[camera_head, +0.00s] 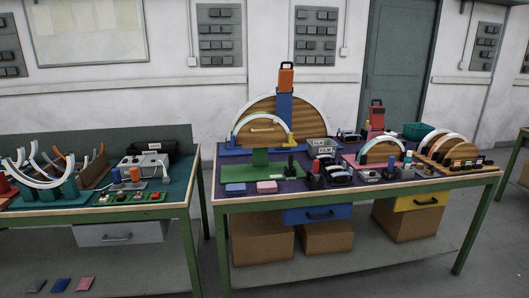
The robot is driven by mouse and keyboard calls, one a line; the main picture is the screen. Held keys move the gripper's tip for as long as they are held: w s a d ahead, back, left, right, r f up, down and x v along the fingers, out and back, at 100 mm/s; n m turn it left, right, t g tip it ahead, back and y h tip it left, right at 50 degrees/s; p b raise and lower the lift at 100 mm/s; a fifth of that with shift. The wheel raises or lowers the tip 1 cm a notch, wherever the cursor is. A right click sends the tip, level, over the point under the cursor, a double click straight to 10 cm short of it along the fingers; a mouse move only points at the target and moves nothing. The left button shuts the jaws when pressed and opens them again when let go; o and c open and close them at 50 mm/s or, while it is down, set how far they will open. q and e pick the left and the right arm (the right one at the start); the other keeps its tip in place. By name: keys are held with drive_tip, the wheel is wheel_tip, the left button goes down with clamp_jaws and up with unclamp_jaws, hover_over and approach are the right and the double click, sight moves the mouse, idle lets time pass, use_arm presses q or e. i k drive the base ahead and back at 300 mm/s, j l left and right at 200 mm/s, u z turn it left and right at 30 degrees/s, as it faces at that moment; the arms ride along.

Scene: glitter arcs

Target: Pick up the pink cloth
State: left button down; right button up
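A small flat pink piece (267,187) that looks like a folded cloth lies near the front left of the right-hand table (350,192), beside a similar blue piece (236,189). Another flat pink piece (86,284) lies low at the bottom left, on the grey surface beneath the left table, to the right of a blue piece (61,285) and a dark grey one (36,286). I cannot tell which pink piece is the cloth. Neither of my grippers is in view.
Wooden arches (270,118) and several small tools crowd the right table. Behind the pink piece there is a green board (232,171). The left table (185,190) holds white curved strips (45,180). Cardboard boxes (262,240) and drawers sit under the right table. A gap separates the tables.

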sight(264, 186)
drive_tip(key=i+l+u, duration=0.1)
drive_tip(key=u, duration=0.3)
drive_tip(key=i+l+u, duration=0.1)
drive_tip(key=u, duration=0.3)
drive_tip(key=i+l+u, duration=0.3)
drive_tip(key=l, duration=0.25)
drive_tip(key=l+u, duration=0.15)
drive_tip(key=i+l, duration=0.1)
drive_tip(key=l, duration=0.25)
drive_tip(key=i+l+u, duration=0.1)
drive_tip(key=l, duration=0.3)
drive_tip(key=i+l, duration=0.15)
drive_tip(key=l, duration=0.2)
drive_tip(key=i+l, duration=0.1)
drive_tip(key=l, duration=0.25)
drive_tip(key=i+l+u, duration=0.1)
drive_tip(key=l, duration=0.3)
